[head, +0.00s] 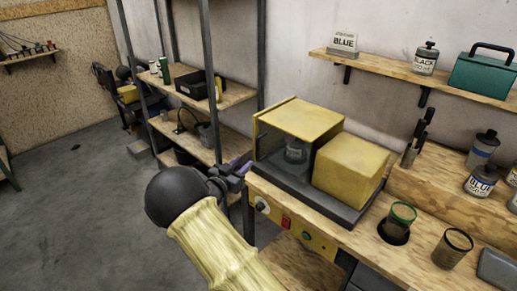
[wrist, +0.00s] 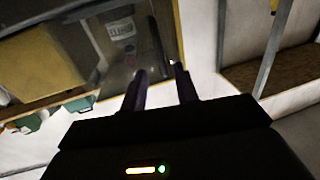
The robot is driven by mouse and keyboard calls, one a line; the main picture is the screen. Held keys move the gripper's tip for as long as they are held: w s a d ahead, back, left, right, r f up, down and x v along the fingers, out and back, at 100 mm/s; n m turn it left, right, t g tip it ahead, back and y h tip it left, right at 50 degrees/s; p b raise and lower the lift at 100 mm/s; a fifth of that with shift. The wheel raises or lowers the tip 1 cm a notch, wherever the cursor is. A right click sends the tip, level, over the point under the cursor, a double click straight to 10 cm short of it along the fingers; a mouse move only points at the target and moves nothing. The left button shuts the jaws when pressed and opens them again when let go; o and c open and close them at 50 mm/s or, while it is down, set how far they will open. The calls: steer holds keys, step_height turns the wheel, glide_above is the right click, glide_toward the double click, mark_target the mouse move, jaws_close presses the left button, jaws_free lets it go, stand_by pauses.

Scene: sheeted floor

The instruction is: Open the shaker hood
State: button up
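The shaker (head: 345,213) stands on the wooden bench, with a dark base and a yellow block on its right. Its hood (head: 300,116) is a yellow-framed box with a see-through side, down over a labelled can (head: 295,152). The hood's pane also shows in the wrist view (wrist: 160,35), with the can (wrist: 122,35) behind it. My gripper (head: 246,167) is at the hood's lower left edge, beside the bench. In the wrist view my two dark fingers (wrist: 159,70) are apart, pointing at the hood's edge. I cannot tell whether they touch it.
A red switch (head: 286,222) and knob sit on the panel below. Cups (head: 402,215) and bottles (head: 482,150) stand on the bench to the right. A wall shelf (head: 420,72) hangs above. A shelving rack (head: 208,95) stands to the left; open floor (head: 70,200) lies further left.

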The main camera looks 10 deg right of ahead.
mark_target(257, 151)
steer(key=p+x, duration=0.1)
steer(key=x, duration=0.9)
steer(key=shift+p, duration=0.35)
jaws_close()
